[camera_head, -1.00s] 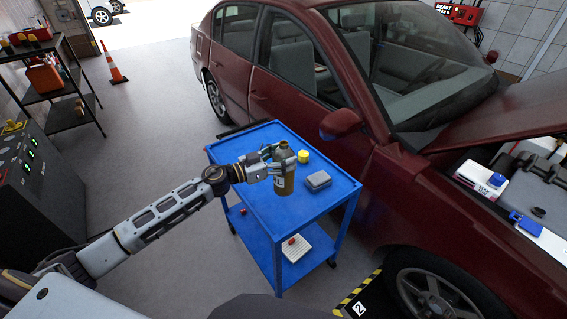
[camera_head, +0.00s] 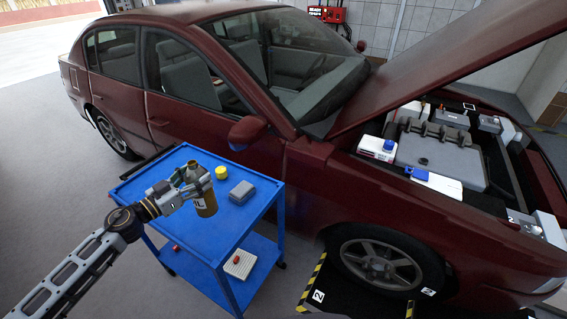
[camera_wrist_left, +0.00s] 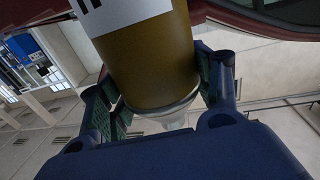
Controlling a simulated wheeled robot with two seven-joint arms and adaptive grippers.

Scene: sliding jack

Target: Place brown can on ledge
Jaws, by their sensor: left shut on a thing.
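In the left wrist view the can (camera_wrist_left: 150,62) fills the top middle, between the two fingers of the gripper (camera_wrist_left: 160,105). The fingers are shut around it near its neck end. My right gripper is out of view.
The blue cart (camera_head: 240,215) bears a yellow round item (camera_head: 221,173) and a grey box (camera_head: 242,192). The red car (camera_head: 215,80) stands close behind it, hood raised.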

